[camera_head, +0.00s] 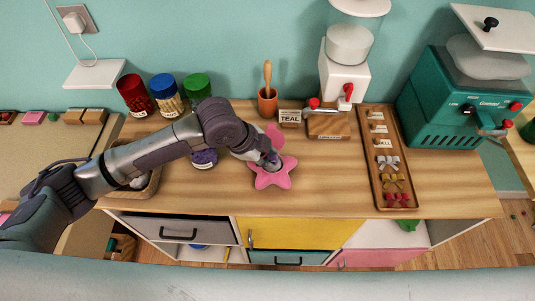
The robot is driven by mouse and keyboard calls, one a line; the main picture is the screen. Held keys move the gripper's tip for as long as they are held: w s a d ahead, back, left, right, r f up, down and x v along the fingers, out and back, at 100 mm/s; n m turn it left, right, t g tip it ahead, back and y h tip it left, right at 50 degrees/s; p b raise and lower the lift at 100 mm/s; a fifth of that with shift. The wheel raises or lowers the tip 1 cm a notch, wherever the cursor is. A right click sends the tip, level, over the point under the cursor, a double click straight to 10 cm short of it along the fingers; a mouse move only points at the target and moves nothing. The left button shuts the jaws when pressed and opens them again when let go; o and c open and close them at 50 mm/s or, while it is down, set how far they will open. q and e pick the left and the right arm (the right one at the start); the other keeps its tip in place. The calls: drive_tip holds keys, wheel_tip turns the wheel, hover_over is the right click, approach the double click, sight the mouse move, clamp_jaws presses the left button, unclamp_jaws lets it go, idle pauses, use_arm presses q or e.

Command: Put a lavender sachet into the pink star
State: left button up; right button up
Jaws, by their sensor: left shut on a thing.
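The pink star (268,181) lies on the wooden counter, near its front edge at the middle. My left gripper (271,163) reaches in from the left and points down over the star's middle. It is shut on a small purple thing (273,157), which looks like the lavender sachet; the fingers hide most of it. I cannot tell whether it touches the star. Another pink piece (275,134) shows just behind the gripper, partly hidden. A container with purple contents (204,159) stands left of the star, partly under my arm. My right gripper is not in view.
A wooden tray (381,139) with bows lies right. Counter between star and tray is clear.

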use_arm(q)
drive_tip(key=o, duration=0.9)
drive_tip(key=shift+c, duration=0.2)
drive_tip(key=v, duration=1.2)
